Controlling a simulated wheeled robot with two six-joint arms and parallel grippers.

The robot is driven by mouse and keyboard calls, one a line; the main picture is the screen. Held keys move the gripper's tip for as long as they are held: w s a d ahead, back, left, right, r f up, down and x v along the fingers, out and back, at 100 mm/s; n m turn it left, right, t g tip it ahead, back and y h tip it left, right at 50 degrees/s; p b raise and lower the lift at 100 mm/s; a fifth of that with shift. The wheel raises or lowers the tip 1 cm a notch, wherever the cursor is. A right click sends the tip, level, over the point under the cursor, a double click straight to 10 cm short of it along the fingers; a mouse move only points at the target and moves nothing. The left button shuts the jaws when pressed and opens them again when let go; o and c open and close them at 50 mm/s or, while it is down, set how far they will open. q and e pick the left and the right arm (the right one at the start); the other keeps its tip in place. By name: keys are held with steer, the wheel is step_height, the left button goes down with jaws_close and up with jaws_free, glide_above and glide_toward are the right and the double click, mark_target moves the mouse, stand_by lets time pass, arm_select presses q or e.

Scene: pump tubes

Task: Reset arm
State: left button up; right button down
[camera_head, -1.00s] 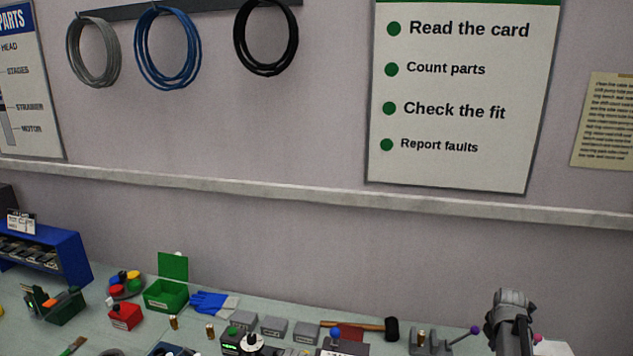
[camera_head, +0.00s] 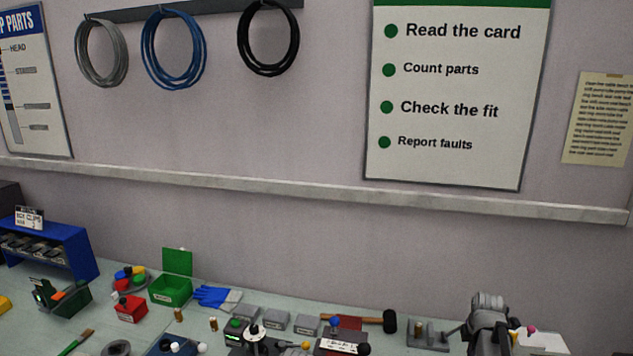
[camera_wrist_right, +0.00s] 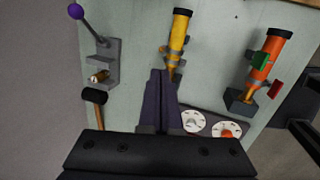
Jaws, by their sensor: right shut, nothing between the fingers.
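My right arm (camera_head: 490,318) rises at the bottom right of the head view; its fingertips are not clear there. In the right wrist view my right gripper (camera_wrist_right: 161,76) has its two dark fingers together with nothing between them. The fingertips are just below a yellow tube with a black cap (camera_wrist_right: 178,40) in the picture; I cannot tell whether they touch it. An orange tube (camera_wrist_right: 265,60) with green and red clips stands in a dark holder to the right. My left gripper is not in view.
A grey lever fixture (camera_wrist_right: 110,62) with a purple ball and a hammer (camera_wrist_right: 94,97) are left of my right gripper. White round dials (camera_wrist_right: 193,122) lie to its lower right. A green box (camera_head: 170,290), blue gloves (camera_head: 217,297) and a blue rack (camera_head: 70,248) stand on the crowded bench.

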steer(key=s+a+m+g+y, duration=0.1)
steer(key=s+a+m, duration=0.4)
steer(key=a, duration=0.4)
steer(key=s+a+f+m+g, duration=0.1)
steer(key=s+a+m, duration=0.45)
steer(key=a, duration=0.25)
steer(key=s+a+m+y, duration=0.1)
steer(key=s+a+m, duration=0.45)
steer(key=a, duration=0.35)
steer(key=s+a+f+n+g+h+b, duration=0.1)
steer(key=s+a+f+n+b, duration=0.2)
steer(key=a+f+b, duration=0.3)
steer(key=s+a, duration=0.1)
steer(key=a, duration=0.3)
steer(key=shift+s+a+f+n+b, duration=0.15)
steer(key=shift+s+f+n+b, duration=0.15)
steer(key=shift+n, duration=0.1)
